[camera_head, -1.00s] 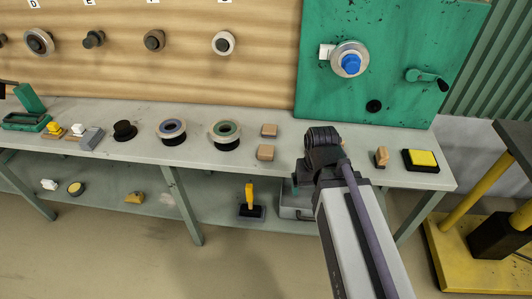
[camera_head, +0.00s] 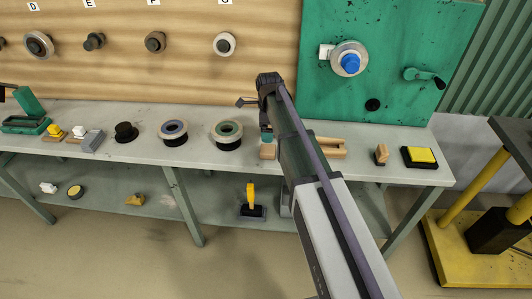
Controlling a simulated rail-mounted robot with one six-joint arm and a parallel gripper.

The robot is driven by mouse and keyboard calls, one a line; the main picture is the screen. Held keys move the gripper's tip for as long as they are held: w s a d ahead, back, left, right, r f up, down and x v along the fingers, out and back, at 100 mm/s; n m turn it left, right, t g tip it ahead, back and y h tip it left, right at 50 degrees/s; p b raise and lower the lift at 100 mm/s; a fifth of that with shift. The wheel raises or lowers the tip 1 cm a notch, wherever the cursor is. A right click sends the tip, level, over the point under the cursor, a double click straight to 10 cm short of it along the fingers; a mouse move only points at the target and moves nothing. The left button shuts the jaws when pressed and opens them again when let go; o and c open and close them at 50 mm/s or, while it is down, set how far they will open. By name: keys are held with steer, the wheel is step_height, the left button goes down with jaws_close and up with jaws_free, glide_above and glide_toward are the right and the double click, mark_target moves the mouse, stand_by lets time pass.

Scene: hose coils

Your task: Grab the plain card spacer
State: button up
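Two small tan blocks stand on the bench just right of the green-centred coil, and I cannot tell which is the plain card spacer. The near tan block (camera_head: 267,152) shows at its left part, with my arm across its right side. The far one is mostly hidden by my arm; a small teal patch shows at its place. My gripper (camera_head: 244,102) is above and behind the blocks, near the back of the bench. One dark finger points left, and the rest is hidden by the wrist, so its opening does not show.
Right of my arm are a wooden tray-like piece (camera_head: 331,149), a small wooden block (camera_head: 382,154) and a yellow-topped pad (camera_head: 420,157). The green panel (camera_head: 410,45) rises behind.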

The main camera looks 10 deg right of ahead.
mark_target(268, 149)
step_height(268, 149, down, 11)
steer(key=b, duration=1)
steer(key=shift+s+a, duration=0.1)
steer(key=shift+a, duration=0.05)
steer(key=shift+r, duration=0.3)
steer(key=shift+c, duration=0.3)
steer(key=c, duration=0.9)
